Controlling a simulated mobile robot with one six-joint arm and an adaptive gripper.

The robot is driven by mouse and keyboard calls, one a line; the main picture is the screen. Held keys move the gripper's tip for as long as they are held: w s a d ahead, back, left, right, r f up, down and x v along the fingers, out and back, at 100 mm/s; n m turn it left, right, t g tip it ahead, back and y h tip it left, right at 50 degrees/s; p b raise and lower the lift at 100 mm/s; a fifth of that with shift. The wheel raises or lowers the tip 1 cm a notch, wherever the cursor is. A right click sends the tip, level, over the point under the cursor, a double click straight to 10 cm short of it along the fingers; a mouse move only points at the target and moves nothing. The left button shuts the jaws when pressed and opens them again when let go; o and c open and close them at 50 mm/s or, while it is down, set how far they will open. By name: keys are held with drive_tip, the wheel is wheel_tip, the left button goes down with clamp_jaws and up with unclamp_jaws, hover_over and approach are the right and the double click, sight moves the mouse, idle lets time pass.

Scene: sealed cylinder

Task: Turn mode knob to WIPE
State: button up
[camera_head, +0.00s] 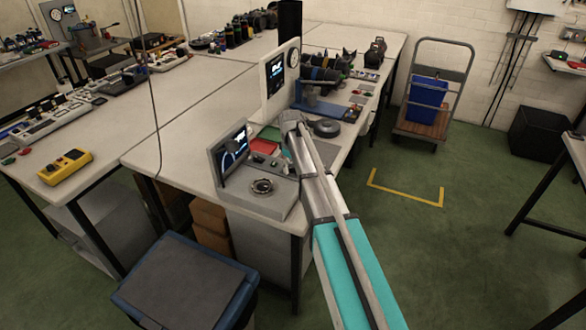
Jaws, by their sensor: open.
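A grey bench instrument (276,204) stands at the near corner of the white table, with a tilted lit screen (232,150) at its left. A round dark-rimmed metallic fitting (262,187) sits on its top face. Small dark controls (268,161) lie behind that fitting, partly beside my arm. I cannot tell which control is the mode knob, and no WIPE label is readable. My arm reaches from the bottom right up past the instrument's right side. My gripper is not distinguishable; the arm's far end hides what lies behind it.
A taller white panel with a screen and gauge (281,75) stands behind. A dark round disc (326,128) and a red item (265,147) lie nearby. A yellow meter (66,166) is on the left table. A lidded bin (185,285) stands in front.

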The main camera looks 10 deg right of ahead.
drive_tip(key=shift+c, duration=0.2)
clamp_jaws()
drive_tip(key=shift+d, duration=0.2)
drive_tip(key=shift+a, duration=0.15)
